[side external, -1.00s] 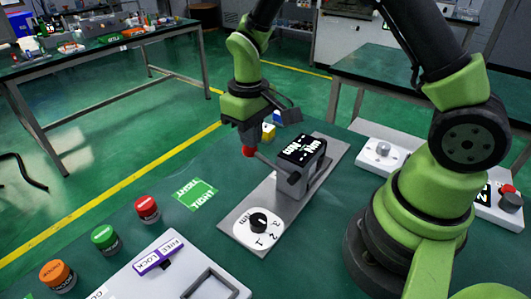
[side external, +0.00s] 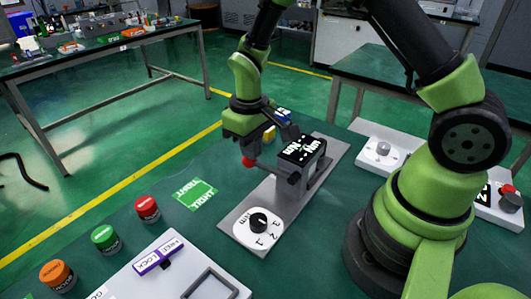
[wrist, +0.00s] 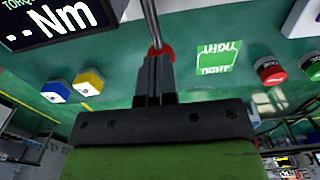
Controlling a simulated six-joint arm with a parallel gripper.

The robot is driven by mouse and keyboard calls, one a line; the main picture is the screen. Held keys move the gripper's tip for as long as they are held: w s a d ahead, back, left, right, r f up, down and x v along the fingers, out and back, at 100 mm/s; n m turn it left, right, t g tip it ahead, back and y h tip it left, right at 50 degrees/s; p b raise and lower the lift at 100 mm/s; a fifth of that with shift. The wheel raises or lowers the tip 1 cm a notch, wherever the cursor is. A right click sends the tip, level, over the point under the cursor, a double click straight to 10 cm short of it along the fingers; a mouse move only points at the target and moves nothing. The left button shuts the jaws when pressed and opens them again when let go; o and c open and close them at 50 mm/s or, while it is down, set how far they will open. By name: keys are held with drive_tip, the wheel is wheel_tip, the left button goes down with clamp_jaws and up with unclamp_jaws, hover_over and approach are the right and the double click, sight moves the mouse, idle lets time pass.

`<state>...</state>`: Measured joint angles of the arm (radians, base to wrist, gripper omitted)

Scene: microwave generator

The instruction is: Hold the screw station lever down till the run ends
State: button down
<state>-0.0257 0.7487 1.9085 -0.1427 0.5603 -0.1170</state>
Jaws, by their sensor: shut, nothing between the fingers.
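The screw station lever is a thin grey rod with a red knob (side external: 248,162), reaching left from the station in the side view. The station has a black display (side external: 302,149) on a grey metal base plate (side external: 323,176). My gripper (side external: 246,149) is shut and empty, pointing down right at the knob. In the wrist view the closed fingertips (wrist: 158,60) overlap the red knob (wrist: 166,50) and partly hide it; they appear to touch it. The display (wrist: 60,20) reads "Nm" with dots before it, partly cut off.
A dial (side external: 258,222) sits on the front of the base plate. A green "TIGHT" card (side external: 197,193) lies left of it. Red (side external: 147,208), green (side external: 105,238) and orange (side external: 57,275) buttons stand front left. Blue and yellow blocks (wrist: 89,81) are near the lever.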

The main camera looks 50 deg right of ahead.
drive_tip(key=shift+f, duration=0.95)
idle(0.7)
drive_tip(key=shift+r, duration=5.05)
drive_tip(key=s+a+r+m+t+y, duration=0.2)
drive_tip(key=s+r+m+t, duration=0.2)
drive_tip(key=s+r, duration=1)
drive_tip(key=s+t, duration=0.2)
drive_tip(key=t, duration=0.1)
drive_tip(key=shift+s, duration=0.3)
